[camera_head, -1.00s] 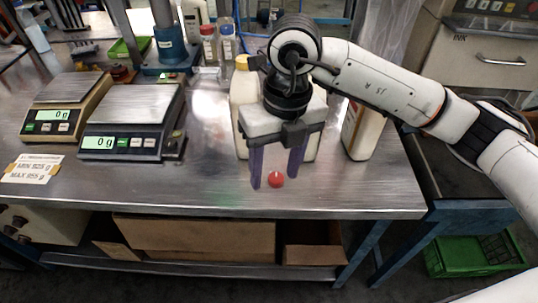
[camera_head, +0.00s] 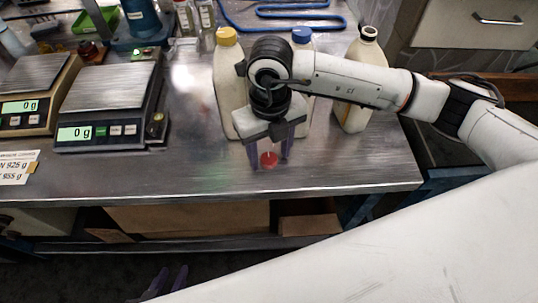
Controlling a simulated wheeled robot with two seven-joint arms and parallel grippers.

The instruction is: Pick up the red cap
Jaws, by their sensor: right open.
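The red cap (camera_head: 268,160) lies on the steel table near its front edge. My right gripper (camera_head: 270,153) points down over it, with its purple fingers apart, one on each side of the cap in this view. I cannot tell whether either finger touches the cap. My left gripper (camera_head: 167,283) shows only as dark purple fingertips at the bottom edge, low in front of the table and far from the cap. The rest of it is hidden or out of frame.
A jug with a yellow cap (camera_head: 228,85) and one with a blue cap (camera_head: 301,36) stand behind my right gripper. Two scales (camera_head: 107,95) (camera_head: 30,92) are on the left. The table front (camera_head: 200,172) is clear.

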